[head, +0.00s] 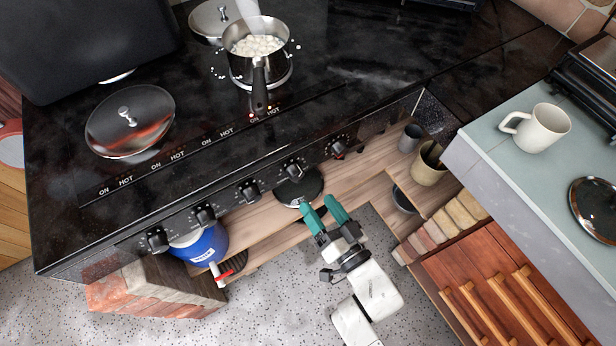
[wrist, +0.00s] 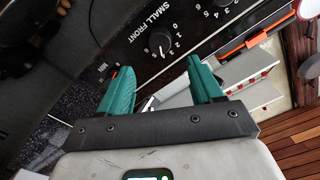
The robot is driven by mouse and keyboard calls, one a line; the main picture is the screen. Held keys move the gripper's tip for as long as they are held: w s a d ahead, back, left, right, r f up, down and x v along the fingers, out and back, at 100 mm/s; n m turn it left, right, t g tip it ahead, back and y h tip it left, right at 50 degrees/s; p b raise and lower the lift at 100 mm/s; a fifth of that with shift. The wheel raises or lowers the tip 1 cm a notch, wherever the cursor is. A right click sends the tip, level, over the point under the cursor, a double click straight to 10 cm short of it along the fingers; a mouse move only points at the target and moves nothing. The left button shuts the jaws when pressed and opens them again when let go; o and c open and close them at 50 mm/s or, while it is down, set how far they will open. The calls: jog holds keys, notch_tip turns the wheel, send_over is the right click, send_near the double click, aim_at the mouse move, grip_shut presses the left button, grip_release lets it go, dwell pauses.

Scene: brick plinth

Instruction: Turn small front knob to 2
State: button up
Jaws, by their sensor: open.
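The small front knob (wrist: 160,43) shows in the wrist view, a dark round knob beside the white words SMALL FRONT and a number scale. Its exact setting is too small to read. In the head view several black knobs line the cooker's front panel, and I cannot tell for certain which is the small front one. My gripper (head: 320,205) has green fingers, open and empty, below and in front of the panel. In the wrist view my gripper (wrist: 158,70) points at the small front knob, which lies beyond the fingertips, apart from them.
A saucepan (head: 260,68) of white pieces and a lidded pan (head: 130,122) stand on the black hob. Below the panel are a blue container (head: 201,246) and a wooden shelf. A counter with a mug (head: 541,128) stands at right. Speckled floor is clear around my arm.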

aim_at(298, 177)
jog(key=x, duration=0.8)
jog(key=shift+w+a, duration=0.1)
jog(key=shift+a, duration=0.05)
jog(key=shift+c, duration=0.3)
jog(key=c, duration=1)
jog(key=shift+o, duration=0.2)
jog(key=shift+f+n, duration=0.1)
jog(key=shift+n, duration=0.3)
jog(key=n+b, duration=0.2)
jog(key=n, duration=0.3)
jog(key=shift+n, duration=0.3)
jog(key=n+b, duration=0.2)
jog(key=n, duration=0.3)
jog(key=shift+a, duration=0.15)
jog(key=shift+n, duration=0.3)
